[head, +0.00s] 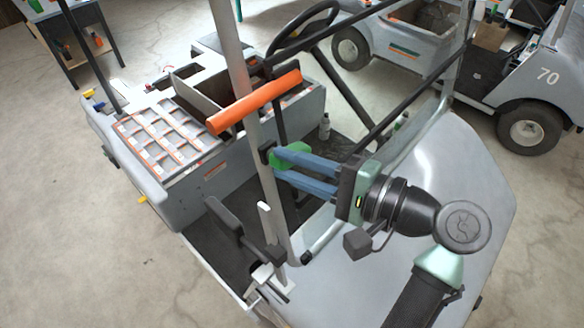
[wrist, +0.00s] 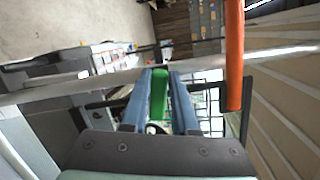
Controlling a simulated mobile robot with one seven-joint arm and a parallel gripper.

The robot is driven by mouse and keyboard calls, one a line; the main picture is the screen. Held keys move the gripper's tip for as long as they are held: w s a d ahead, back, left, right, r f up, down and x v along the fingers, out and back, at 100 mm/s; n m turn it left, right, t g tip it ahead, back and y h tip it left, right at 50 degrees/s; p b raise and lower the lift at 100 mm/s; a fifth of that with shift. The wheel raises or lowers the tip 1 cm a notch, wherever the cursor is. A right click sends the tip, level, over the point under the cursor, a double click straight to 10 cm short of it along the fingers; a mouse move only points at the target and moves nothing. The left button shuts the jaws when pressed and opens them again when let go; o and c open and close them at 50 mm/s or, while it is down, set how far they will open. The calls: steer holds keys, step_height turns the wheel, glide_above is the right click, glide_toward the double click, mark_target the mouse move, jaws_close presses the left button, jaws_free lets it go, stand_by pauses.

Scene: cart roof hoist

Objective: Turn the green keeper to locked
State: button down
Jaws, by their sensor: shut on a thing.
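The green keeper (head: 291,156) is on the grey upright post (head: 263,190) of the cart, just below the orange bar, in the head view. It also shows as a green upright piece between the blue fingers in the wrist view (wrist: 159,95). My gripper (head: 283,164) reaches in from the right, its two blue fingers shut on the keeper from both sides. The fingers hide part of the keeper. I cannot tell from these frames whether the keeper stands at locked.
An orange bar (head: 254,101) crosses the post just above my gripper. A black steering wheel (head: 303,29) and dark slanted frame bars are behind. A grey tray with compartments (head: 165,137) lies to the left. A black pedal-like part (head: 230,216) is below. Another cart (head: 529,85) stands at the right.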

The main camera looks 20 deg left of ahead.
steer(key=shift+f+n+h+b, duration=0.1)
steer(key=shift+n+h+b, duration=0.35)
steer(key=shift+n, duration=1.25)
steer(key=c, duration=0.7)
jaws_free()
steer(key=shift+b+v, duration=2.2)
steer(key=shift+v, duration=4.35)
steer(key=shift+w, duration=0.15)
